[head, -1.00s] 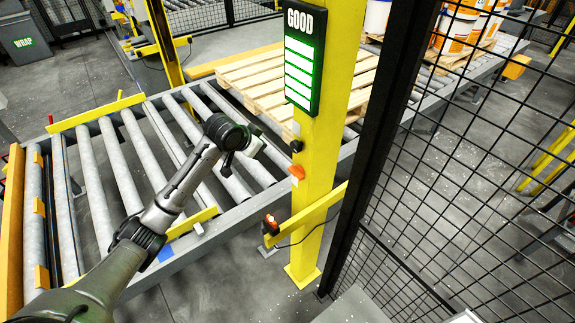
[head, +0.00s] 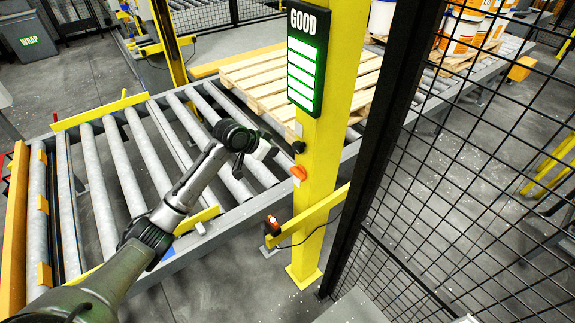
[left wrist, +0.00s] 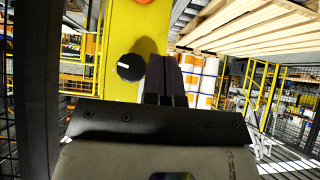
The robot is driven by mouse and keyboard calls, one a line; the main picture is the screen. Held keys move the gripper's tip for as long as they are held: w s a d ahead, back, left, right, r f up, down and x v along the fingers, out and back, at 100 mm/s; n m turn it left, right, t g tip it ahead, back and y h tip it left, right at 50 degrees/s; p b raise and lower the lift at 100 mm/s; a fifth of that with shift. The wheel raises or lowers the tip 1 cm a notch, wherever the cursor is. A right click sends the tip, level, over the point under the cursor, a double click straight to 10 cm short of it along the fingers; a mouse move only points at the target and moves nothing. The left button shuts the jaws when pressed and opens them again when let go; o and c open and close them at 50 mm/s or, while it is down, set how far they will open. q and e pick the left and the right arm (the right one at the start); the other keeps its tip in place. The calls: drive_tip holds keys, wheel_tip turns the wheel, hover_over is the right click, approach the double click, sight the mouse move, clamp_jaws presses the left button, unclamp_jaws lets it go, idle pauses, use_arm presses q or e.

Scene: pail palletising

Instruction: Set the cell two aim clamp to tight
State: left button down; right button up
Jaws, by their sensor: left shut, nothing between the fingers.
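A black round knob (head: 298,147), which looks like the aim clamp, sticks out of the yellow post (head: 318,205) below the green-lit GOOD panel (head: 307,62). In the left wrist view the knob (left wrist: 131,67) has a short white mark on its face. My left gripper (head: 272,153) is just left of the knob in the head view. Its dark fingers (left wrist: 168,78) are shut and empty. They show just right of the knob in the left wrist view, and I cannot tell whether they touch it. My right gripper is not in view.
An orange part (head: 298,172) sits on the post below the knob. A roller conveyor (head: 105,190) lies under my left arm, with a wooden pallet (head: 262,85) behind the post. Black mesh fencing (head: 460,170) closes off the right side. A small orange-lit device (head: 272,222) stands low by the post.

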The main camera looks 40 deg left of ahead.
use_arm(q)
hover_over(293, 167)
drive_tip(key=s, duration=0.3)
wheel_tip(293, 167, down, 6)
drive_tip(key=shift+w+a+f, duration=0.1)
drive_tip(key=shift+w+f, duration=0.1)
drive_tip(key=shift+f, duration=0.8)
drive_tip(key=shift+w+a+f, duration=0.1)
drive_tip(key=shift+w+f, duration=0.05)
drive_tip(key=shift+f, duration=0.85)
drive_tip(key=shift+a+f+h, duration=0.1)
drive_tip(key=shift+a+h, duration=0.05)
drive_tip(key=shift+h, duration=0.15)
